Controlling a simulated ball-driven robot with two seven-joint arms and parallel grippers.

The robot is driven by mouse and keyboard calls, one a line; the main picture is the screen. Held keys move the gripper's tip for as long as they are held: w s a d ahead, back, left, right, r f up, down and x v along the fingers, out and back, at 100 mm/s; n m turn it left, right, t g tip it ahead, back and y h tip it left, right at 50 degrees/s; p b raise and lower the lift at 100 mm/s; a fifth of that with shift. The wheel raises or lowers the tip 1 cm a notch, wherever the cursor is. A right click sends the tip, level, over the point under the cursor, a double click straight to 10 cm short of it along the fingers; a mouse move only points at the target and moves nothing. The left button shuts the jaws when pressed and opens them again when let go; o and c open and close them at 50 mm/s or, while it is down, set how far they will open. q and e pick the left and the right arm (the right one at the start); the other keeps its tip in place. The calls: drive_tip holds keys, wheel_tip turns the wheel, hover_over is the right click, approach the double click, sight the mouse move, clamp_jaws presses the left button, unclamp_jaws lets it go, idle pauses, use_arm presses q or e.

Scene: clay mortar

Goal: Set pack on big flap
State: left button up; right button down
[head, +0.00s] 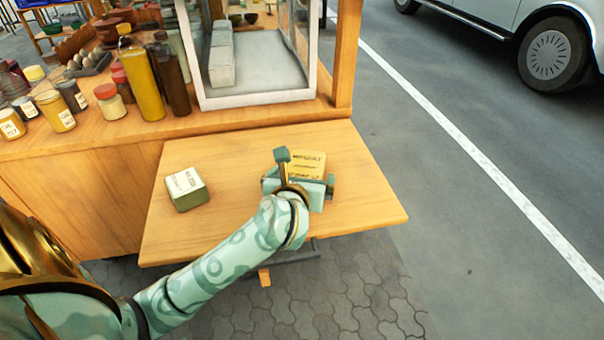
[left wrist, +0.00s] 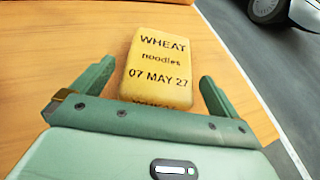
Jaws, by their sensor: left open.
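A yellow pack (head: 308,163) lies on the big wooden flap (head: 240,151) that folds out from the stall. In the left wrist view the yellow pack (left wrist: 160,62) reads "WHEAT noodles 07 MAY 27". A second pack, green with a pale top (head: 186,188), rests on the left part of the flap. My left gripper (head: 306,172) is open just in front of the yellow pack. In the left wrist view its fingers (left wrist: 152,82) stand apart on both sides of the pack's near end, with gaps to it. My right gripper is not in view.
The stall counter (head: 250,115) behind the flap carries a glass case (head: 262,60), a yellow bottle (head: 143,80), a dark bottle (head: 172,75) and several jars. The flap is bare between the two packs. Paving and road lie beyond its edges, with a parked van (head: 480,15).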

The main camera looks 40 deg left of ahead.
use_arm(q)
drive_tip(key=p+v, duration=0.3)
drive_tip(key=v, duration=0.8)
drive_tip(key=shift+r, duration=0.2)
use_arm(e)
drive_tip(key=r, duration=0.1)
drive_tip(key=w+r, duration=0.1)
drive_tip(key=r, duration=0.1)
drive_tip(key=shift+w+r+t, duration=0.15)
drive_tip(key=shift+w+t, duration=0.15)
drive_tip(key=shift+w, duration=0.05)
use_arm(q)
drive_tip(key=shift+f, duration=0.1)
